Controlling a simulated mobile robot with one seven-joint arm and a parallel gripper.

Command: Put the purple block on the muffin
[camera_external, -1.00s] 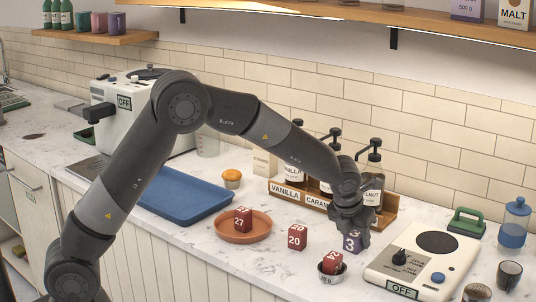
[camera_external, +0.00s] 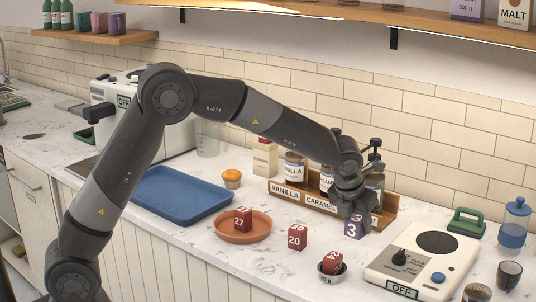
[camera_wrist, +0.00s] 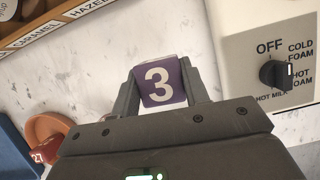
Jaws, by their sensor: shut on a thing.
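The purple block (camera_external: 354,229), marked with a white 3, is between the fingers of my gripper (camera_external: 353,212), which is shut on it. In the wrist view the block (camera_wrist: 159,82) sits between the two fingertips of my gripper (camera_wrist: 160,90). It is held just in front of the syrup rack; its height above the counter is hard to tell. The muffin (camera_external: 232,179), with an orange-yellow top, stands on the counter behind the terracotta plate, well to the left of my gripper. Its top is bare.
A terracotta plate (camera_external: 222,233) holds a red block (camera_external: 243,219). Another red block (camera_external: 298,237) stands on the counter, and one sits in a small metal cup (camera_external: 322,272). The syrup rack (camera_external: 293,194), blue tray (camera_external: 165,207) and white machine (camera_external: 458,264) stand around.

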